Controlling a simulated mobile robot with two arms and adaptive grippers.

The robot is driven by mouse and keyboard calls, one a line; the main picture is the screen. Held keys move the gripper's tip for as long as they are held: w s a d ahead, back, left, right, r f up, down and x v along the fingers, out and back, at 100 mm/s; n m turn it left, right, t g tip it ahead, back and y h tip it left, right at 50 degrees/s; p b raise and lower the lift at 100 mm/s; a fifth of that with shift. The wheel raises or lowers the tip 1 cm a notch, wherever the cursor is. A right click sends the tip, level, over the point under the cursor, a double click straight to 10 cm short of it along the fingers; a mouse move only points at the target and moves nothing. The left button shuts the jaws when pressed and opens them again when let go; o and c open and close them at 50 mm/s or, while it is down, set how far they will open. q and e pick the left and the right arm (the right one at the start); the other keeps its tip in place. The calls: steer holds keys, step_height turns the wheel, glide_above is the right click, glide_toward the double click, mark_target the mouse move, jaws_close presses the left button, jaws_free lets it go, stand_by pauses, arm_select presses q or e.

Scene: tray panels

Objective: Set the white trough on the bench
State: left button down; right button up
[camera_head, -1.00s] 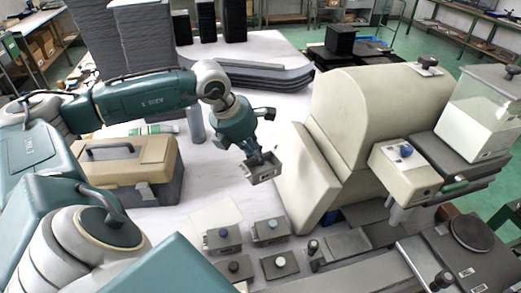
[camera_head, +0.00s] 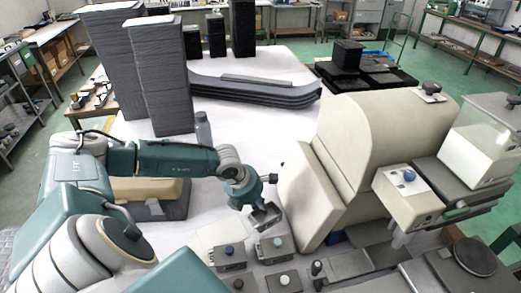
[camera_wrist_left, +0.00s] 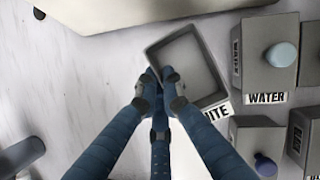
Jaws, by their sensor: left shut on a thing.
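The trough (camera_head: 264,218) is a small open grey tray, held low over or on the bench. In the left wrist view the trough (camera_wrist_left: 188,62) looks empty, and its white label is partly hidden, showing "ITE". My left gripper (camera_head: 257,203) is shut on the trough's near wall; its blue fingers (camera_wrist_left: 160,76) meet at the rim in the wrist view. The bench (camera_head: 250,110) has a pale top. I cannot tell whether the trough touches it. My right gripper is not in view.
A box labelled "WATER" (camera_wrist_left: 265,75) is right of the trough. A large cream machine (camera_head: 370,150) stands to the right, a toolbox (camera_head: 150,195) to the left.

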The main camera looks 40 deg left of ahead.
mark_target(261, 214)
arm_select(q)
step_height(261, 214, down, 4)
steer(key=shift+r+p, duration=0.1)
steer(key=shift+p, duration=0.2)
steer(key=c, duration=2.3)
jaws_free()
steer(key=shift+f, duration=0.2)
steer(key=o, duration=0.4)
